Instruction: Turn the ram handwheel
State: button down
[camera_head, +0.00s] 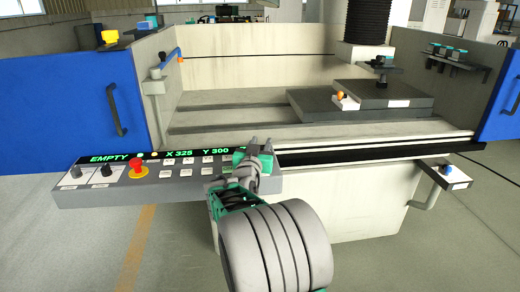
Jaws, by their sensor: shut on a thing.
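My gripper (258,153) is at the right end of the grey control panel (128,193), in front of the machine. It is shut on a part there, which I take to be the ram handwheel. My fingers and wrist hide most of that part, so its rim and turning angle cannot be made out. The panel's green display reads EMPTY, X 325 and Y 300, with the rest hidden behind my gripper. The black ram column (371,22) hangs over the tank at the back right.
The panel also carries a red stop button (138,169), dark knobs (106,170) and several small keys. Dark plates (390,108) lie in the tank. A blue door (70,98) stands at left, and a grey bracket (444,173) juts out at right. The floor at front left is clear.

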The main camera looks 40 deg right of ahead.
dwell(0.3)
jog(key=c, duration=1)
grip_release()
jog(key=v, duration=0.7)
jog(key=shift+s+a, duration=0.2)
jog(key=shift+a, duration=0.15)
jog(key=shift+f, duration=0.1)
